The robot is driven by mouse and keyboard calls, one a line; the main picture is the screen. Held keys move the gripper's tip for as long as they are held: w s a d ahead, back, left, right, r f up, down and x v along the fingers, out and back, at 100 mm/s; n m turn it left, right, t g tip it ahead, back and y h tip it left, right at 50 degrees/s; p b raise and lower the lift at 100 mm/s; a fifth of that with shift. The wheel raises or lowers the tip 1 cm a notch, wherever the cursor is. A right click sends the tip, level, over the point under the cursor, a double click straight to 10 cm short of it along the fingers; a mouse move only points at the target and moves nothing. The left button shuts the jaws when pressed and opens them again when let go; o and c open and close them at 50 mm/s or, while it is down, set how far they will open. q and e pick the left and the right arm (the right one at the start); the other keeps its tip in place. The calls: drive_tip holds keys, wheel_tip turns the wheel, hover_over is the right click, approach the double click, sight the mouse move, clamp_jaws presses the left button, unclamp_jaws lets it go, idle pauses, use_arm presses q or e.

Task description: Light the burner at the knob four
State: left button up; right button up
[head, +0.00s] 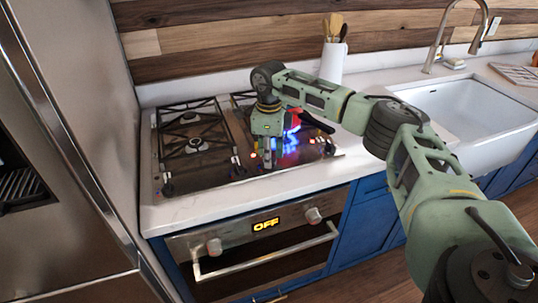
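The gas cooktop (205,169) is set in the white counter, with dark grates and small knobs along its front edge. One dark knob (168,188) shows at the front left and others further right. No numbers are readable, so I cannot tell which is knob four. My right gripper (267,165) points down over the front middle of the cooktop and hides part of the knob row. Its fingers look close together; whether they touch a knob is unclear. Blue flame (291,141) shows just right of the gripper. My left gripper is not in view.
A red pan (296,119) with a black handle sits behind the flame, partly hidden. A white utensil crock (332,62) stands behind the cooktop. The oven below displays OFF (266,224). A white sink (470,110) is at right, a steel fridge (75,110) at left.

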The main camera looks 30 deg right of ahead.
wheel_tip(320, 180, up, 12)
drive_tip(key=shift+f, duration=0.15)
idle(0.7)
